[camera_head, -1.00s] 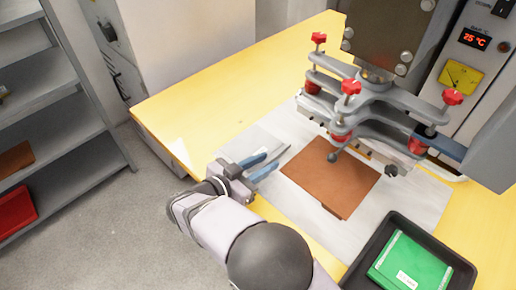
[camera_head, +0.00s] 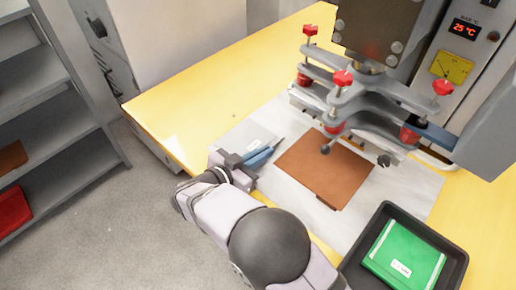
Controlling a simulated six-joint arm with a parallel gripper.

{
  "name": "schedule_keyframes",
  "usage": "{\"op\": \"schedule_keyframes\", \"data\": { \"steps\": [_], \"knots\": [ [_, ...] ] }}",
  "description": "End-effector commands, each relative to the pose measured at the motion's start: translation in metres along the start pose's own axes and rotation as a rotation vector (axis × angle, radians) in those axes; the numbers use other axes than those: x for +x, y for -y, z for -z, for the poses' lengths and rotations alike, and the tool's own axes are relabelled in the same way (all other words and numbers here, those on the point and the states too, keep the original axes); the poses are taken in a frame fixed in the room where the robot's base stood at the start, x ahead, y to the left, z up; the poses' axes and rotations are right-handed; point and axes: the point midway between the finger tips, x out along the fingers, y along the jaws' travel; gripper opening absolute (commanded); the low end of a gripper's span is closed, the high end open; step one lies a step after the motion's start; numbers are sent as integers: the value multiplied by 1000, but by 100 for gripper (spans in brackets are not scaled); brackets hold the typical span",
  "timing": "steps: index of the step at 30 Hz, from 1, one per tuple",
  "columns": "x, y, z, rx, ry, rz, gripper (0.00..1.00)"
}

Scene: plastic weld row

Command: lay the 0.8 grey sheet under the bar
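A flat light grey sheet (camera_head: 240,138) with a small pale label lies at the left end of the pale work surface. My gripper (camera_head: 268,150) has blue fingers at the sheet's right-hand edge. The fingers look close together, but I cannot tell whether the sheet's edge is between them. The bar (camera_head: 309,101) sits low under the grey clamp arms with red knobs, at the front of the machine. It is partly hidden by the clamp. A brown sheet (camera_head: 322,170) lies flat in front of the bar, right of my gripper.
A black tray (camera_head: 455,272) holding a green packet (camera_head: 404,255) stands at the front right. The machine's display (camera_head: 467,30) reads 25 °C. The yellow table (camera_head: 190,105) is clear at its left. A shelf (camera_head: 75,135) stands at far left.

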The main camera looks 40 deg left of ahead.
Motion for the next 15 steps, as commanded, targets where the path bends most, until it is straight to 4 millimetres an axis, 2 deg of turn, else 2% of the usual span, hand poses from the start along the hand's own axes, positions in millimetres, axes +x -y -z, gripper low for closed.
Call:
{"op": "schedule_keyframes", "data": {
  "steps": [5, 15],
  "knots": [
    [-4, 0, 14, 5, 0, 1, 0],
    [-21, 0, 67, 6, -1, 1, 0]
  ]
}}
